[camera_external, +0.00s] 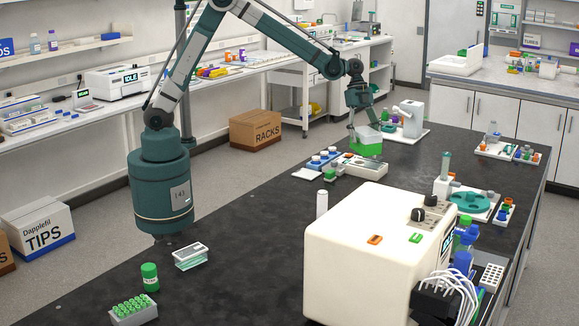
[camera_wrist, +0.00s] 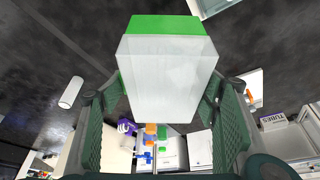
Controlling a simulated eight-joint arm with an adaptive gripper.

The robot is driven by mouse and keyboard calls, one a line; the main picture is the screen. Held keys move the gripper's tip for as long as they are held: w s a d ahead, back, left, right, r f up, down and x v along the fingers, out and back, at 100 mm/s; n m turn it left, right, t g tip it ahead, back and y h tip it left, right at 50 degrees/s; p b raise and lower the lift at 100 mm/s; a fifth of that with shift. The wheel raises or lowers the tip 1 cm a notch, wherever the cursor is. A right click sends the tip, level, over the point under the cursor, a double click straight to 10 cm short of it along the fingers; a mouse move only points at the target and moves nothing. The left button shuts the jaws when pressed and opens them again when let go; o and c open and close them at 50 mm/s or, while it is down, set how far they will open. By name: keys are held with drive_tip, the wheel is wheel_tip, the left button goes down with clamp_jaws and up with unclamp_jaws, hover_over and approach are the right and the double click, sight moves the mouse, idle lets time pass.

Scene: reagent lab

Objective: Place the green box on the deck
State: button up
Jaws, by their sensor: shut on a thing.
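The green box (camera_external: 366,147) has a green lower part and a clear, whitish upper part. It also shows large in the wrist view (camera_wrist: 168,70), with its green part at the top of the picture. My gripper (camera_external: 366,128) is shut on the box, with one dark green finger on each side in the wrist view (camera_wrist: 167,92). The box looks upright over the far part of the black bench; I cannot tell whether its base touches it. Several white platforms stand on the bench; I cannot tell which one is the deck.
A white platform with an instrument (camera_external: 405,132) stands just right of the box. A white module (camera_external: 360,166) and a blue-topped rack (camera_external: 322,160) are in front. A large cream machine (camera_external: 365,262) fills the near right. Black bench (camera_external: 250,240) is mostly clear at left.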

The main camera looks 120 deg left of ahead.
drive_tip(key=s+a+n+y, duration=0.1)
drive_tip(key=s+a+n, duration=0.1)
drive_tip(key=s+a, duration=0.85)
drive_tip(key=s+a+n+t+y, duration=0.15)
drive_tip(key=s+a, duration=0.35)
drive_tip(key=a, duration=1)
drive_tip(key=s+a+n+g, duration=0.1)
drive_tip(key=s+a+n, duration=0.2)
drive_tip(key=s+a, duration=0.7)
wheel_tip(320, 180, down, 6)
drive_tip(key=w+a, duration=0.2)
drive_tip(key=shift+r, duration=0.25)
drive_tip(key=shift+f+t, duration=0.1)
drive_tip(key=shift+t, duration=0.15)
wheel_tip(320, 180, down, 6)
drive_tip(key=shift+f, duration=1.9)
drive_tip(key=shift+f+b, duration=0.15)
drive_tip(key=shift+b, duration=0.2)
